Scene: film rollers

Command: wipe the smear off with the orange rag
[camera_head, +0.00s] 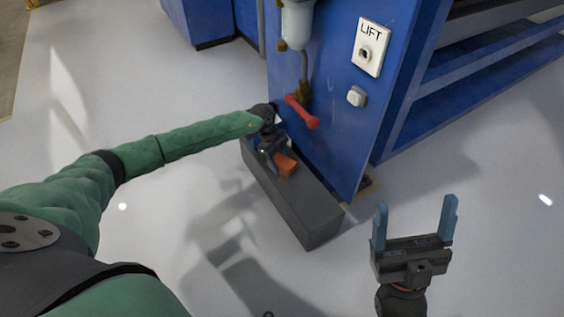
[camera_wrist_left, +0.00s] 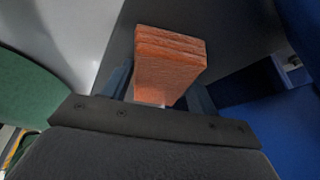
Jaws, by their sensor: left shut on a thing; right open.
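The orange rag (camera_head: 286,164) is a small folded block held in my left gripper (camera_head: 273,150), over the top of a dark grey box beside the blue cabinet. In the left wrist view the rag (camera_wrist_left: 168,62) sticks out between the fingers, its folded layers showing. I cannot tell whether the rag touches the box top. My right gripper (camera_head: 415,225) is open and empty, its blue fingers pointing up, in front of the box to the right. I cannot make out the smear in either view.
The dark grey box (camera_head: 300,212) stands on the floor against the blue cabinet (camera_head: 325,110). A red lever (camera_head: 302,112), a white LIFT plate (camera_head: 370,46) and a small white button (camera_head: 356,96) are on the cabinet's face. The pale floor (camera_head: 470,180) at right is clear.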

